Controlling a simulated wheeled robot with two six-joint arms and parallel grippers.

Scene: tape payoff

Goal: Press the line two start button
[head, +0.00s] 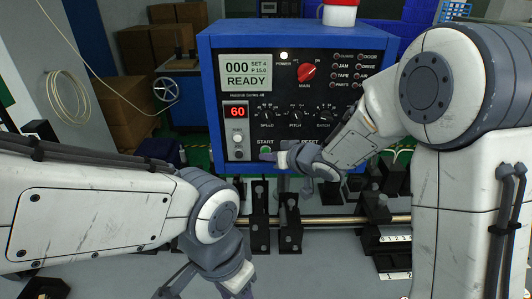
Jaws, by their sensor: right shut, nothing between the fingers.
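A blue control box (205,100) with a dark front panel stands ahead of me. Its green start button (265,150) sits low on the panel under the word START. My right gripper (268,156) is shut and empty, its tips at or just in front of the button's lower edge; I cannot tell whether they touch it. The wrist covers the area under the RESET label. No line number is readable on the panel.
The panel bears a display (245,74) reading 000 and READY, a red 60 readout (237,111), a red main knob (307,72) and several dials. A brass-coloured rod (330,219) with black blocks runs below the box. Cardboard boxes (125,98) stand behind left.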

